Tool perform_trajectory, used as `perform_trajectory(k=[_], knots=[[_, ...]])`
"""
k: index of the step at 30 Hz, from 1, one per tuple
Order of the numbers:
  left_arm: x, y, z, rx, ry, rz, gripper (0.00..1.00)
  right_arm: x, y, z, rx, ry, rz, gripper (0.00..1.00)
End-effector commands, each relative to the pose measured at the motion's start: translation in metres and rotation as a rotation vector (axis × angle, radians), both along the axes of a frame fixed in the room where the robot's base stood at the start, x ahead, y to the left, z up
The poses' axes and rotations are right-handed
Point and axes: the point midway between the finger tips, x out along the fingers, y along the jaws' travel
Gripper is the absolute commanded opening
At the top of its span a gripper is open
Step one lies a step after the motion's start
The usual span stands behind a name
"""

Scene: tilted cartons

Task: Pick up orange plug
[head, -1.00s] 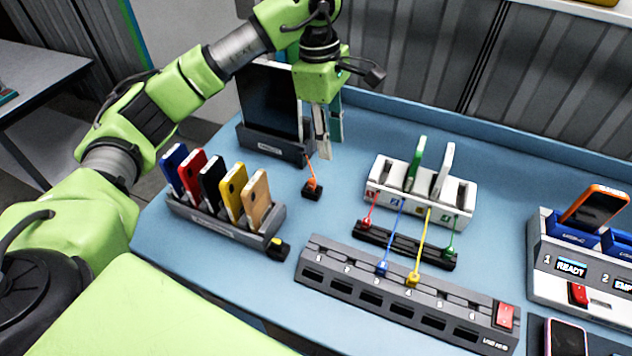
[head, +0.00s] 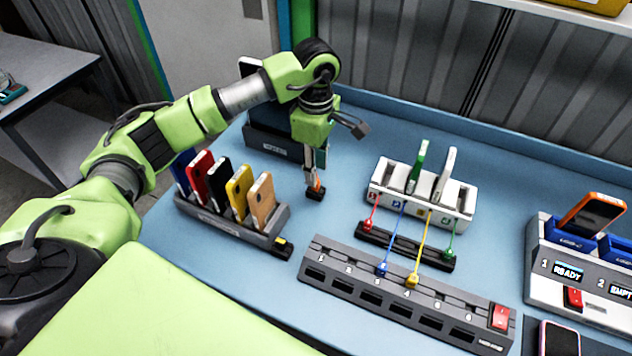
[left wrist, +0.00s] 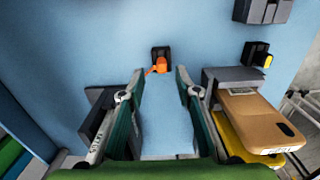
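The orange plug (head: 317,185) stands in a small black holder (head: 315,194) on the blue table, between the phone rack and the white charging block. In the left wrist view the orange plug (left wrist: 160,65) shows ahead of the fingertips, roughly centred between them, with its black holder (left wrist: 160,52) behind it. My left gripper (head: 315,172) points down just above the plug in the head view. Its fingers are spread apart in the left wrist view (left wrist: 152,80), with nothing held between them. My right gripper is not in view.
A rack (head: 222,225) of several coloured phones stands left of the plug. A dark screen stand (head: 262,145) is behind the arm. A white block (head: 425,205) with coloured cables and a grey numbered hub (head: 340,283) lie to the right. Bare table surrounds the plug holder.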

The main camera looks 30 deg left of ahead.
Motion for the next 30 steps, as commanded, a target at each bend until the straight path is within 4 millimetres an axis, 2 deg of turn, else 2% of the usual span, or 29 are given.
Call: perform_trajectory(k=[1, 7, 15, 16, 19, 30], knots=[[-0.003, -0.001, -0.004, 0.001, 0.005, 0.0, 0.31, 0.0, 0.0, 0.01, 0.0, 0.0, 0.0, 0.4], [-0.004, -0.001, -0.029, 0.0, 0.002, 0.001, 0.31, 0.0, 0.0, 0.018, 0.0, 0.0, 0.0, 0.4], [-0.003, -0.001, -0.035, 0.0, -0.001, 0.0, 0.31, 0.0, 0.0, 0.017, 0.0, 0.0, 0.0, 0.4], [-0.003, -0.001, -0.035, 0.0, -0.001, 0.0, 0.28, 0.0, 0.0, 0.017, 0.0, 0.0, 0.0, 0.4], [-0.003, -0.001, -0.035, 0.0, -0.001, 0.0, 0.02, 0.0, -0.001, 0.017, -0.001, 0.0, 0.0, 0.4], [-0.003, -0.001, -0.034, 0.0, -0.001, 0.0, 0.0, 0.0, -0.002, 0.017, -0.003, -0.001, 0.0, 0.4]])
